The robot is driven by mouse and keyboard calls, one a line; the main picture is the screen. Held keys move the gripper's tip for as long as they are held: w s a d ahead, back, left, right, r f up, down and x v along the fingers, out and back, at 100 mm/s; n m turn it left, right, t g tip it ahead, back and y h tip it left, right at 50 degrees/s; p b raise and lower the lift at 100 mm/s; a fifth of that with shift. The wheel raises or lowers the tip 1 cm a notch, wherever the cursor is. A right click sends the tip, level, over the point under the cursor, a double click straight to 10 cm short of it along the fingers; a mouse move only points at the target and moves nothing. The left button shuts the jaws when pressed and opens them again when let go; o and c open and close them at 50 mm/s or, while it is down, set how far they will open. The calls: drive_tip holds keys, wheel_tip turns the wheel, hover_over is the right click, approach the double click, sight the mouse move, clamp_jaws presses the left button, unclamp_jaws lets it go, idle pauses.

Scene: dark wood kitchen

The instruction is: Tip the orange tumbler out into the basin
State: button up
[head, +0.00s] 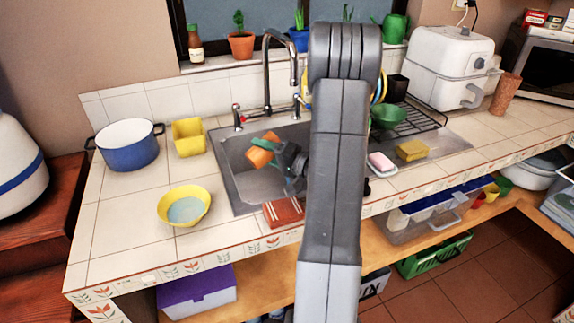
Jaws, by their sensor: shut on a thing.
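The orange tumbler (262,152) is at the left part of the metal sink basin (240,186). It is tilted well over, with its long side leaning to the left. My gripper (272,146) is shut on the tumbler, with green-tipped fingers across it. The tumbler appears held over or inside the basin; its exact height is hard to tell. Its mouth and contents cannot be made out. My arm hides the right part of the basin.
A tall faucet (268,75) stands behind the basin. A yellow box-shaped container (188,134), a blue pot (128,144) and a yellow bowl (184,206) are to the left. A reddish cloth (283,211) lies at the front edge. A dish rack (420,121) is at right.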

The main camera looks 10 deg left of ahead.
drive_tip(key=shift+f+m, duration=0.15)
drive_tip(key=shift+m, duration=0.25)
drive_tip(key=shift+w+d, duration=0.1)
drive_tip(key=shift+w, duration=0.05)
drive_tip(key=shift+w+d+f+m+y, duration=0.15)
drive_tip(key=shift+m+y, duration=0.15)
drive_tip(key=shift+w+d+f, duration=0.1)
drive_tip(key=shift+w, duration=0.05)
drive_tip(key=shift+w+d+m+p, duration=0.15)
drive_tip(key=shift+d+m+p, duration=0.05)
drive_tip(key=shift+m+p, duration=0.25)
drive_tip(key=shift+m+t, duration=0.3)
drive_tip(key=shift+m, duration=0.05)
drive_tip(key=shift+w+r+y+p, duration=0.1)
drive_tip(key=shift+r+y+p, duration=0.1)
drive_tip(key=shift+y+p, duration=0.15)
